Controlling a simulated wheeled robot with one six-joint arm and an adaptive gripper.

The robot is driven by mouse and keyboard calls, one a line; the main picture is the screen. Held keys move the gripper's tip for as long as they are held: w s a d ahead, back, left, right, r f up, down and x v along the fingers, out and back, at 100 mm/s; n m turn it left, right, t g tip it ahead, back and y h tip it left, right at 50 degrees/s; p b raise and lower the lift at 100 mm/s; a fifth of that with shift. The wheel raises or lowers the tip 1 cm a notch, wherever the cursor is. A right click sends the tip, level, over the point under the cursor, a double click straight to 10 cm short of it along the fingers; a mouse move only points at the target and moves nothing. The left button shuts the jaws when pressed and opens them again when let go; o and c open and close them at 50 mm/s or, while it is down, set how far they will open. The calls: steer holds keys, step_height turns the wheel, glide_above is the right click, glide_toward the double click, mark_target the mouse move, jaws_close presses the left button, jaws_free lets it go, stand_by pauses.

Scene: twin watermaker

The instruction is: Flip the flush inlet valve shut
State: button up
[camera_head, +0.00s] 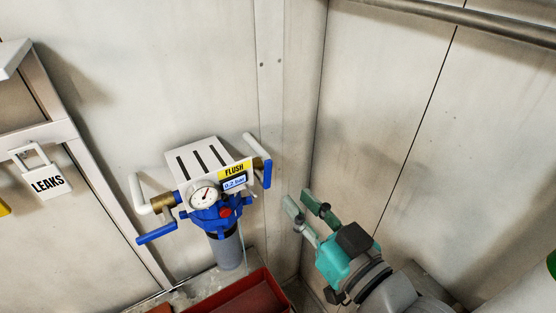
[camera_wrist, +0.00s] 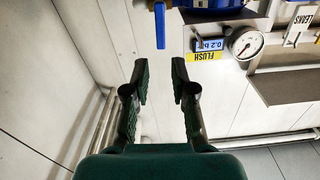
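The flush unit has a white slotted bracket (camera_head: 190,155), a yellow FLUSH label (camera_head: 234,170), a dial gauge (camera_head: 203,195) and a blue filter head. One blue valve handle (camera_head: 157,234) sticks out at the lower left by a brass fitting. Another blue handle (camera_head: 267,174) hangs down at the right side. I cannot tell which is the inlet. My gripper (camera_head: 298,201) is open and empty, right of the unit and apart from it. In the upside-down wrist view, the right-side handle (camera_wrist: 160,25) lies beyond the gap between my open fingertips (camera_wrist: 159,80).
A red tray (camera_head: 240,296) stands on the floor below the unit. The corner wall (camera_head: 400,140) is close to my arm on the right. A LEAKS tag (camera_head: 47,183) hangs at the left. White pipes (camera_head: 137,195) join the unit at both sides.

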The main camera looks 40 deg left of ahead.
mark_target(269, 170)
steer(key=x, duration=1.1)
steer(key=shift+r, duration=0.1)
steer(key=shift+s, duration=0.1)
jaws_close()
